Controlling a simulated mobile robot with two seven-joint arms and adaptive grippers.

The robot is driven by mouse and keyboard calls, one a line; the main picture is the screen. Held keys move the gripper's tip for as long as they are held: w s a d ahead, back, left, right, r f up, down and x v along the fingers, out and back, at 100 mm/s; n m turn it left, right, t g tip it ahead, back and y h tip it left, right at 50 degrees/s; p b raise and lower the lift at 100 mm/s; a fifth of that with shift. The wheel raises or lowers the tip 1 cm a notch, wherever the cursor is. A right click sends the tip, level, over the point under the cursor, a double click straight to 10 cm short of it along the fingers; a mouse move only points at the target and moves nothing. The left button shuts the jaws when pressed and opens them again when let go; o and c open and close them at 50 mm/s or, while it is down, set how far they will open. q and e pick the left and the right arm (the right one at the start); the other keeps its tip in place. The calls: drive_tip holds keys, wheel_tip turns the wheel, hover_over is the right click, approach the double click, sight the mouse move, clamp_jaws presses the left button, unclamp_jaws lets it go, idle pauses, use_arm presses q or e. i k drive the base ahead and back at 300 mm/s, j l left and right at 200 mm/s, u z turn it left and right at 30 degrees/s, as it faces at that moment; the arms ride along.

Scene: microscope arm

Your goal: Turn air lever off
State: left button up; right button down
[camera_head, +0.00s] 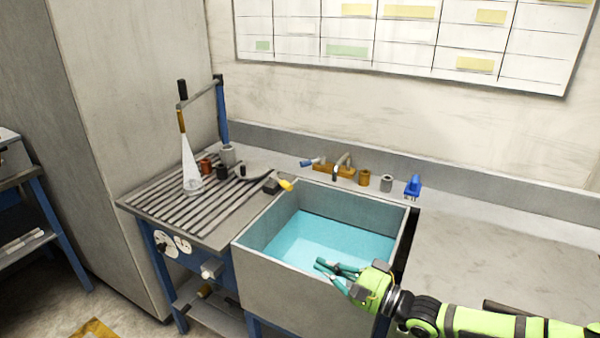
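My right gripper (322,268), green with teal fingers, is over the front right part of the sink, above the blue water. Its fingers are apart with nothing between them. Several small fittings could be the air lever, and I cannot tell which it is. A blue valve-like fitting (413,186) stands at the sink's back right corner. A blue-handled lever (311,162) sits by the tap at the back. A yellow-tipped lever (287,184) is at the sink's left rim. The gripper is apart from all of them. My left gripper is not in view.
The sink (290,285) holds blue water. A tap (341,165) and two small cylinders stand behind the sink. The counter (490,235) to the right is clear.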

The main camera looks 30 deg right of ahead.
sight(272, 179)
drive_tip(key=i+l, duration=1.15)
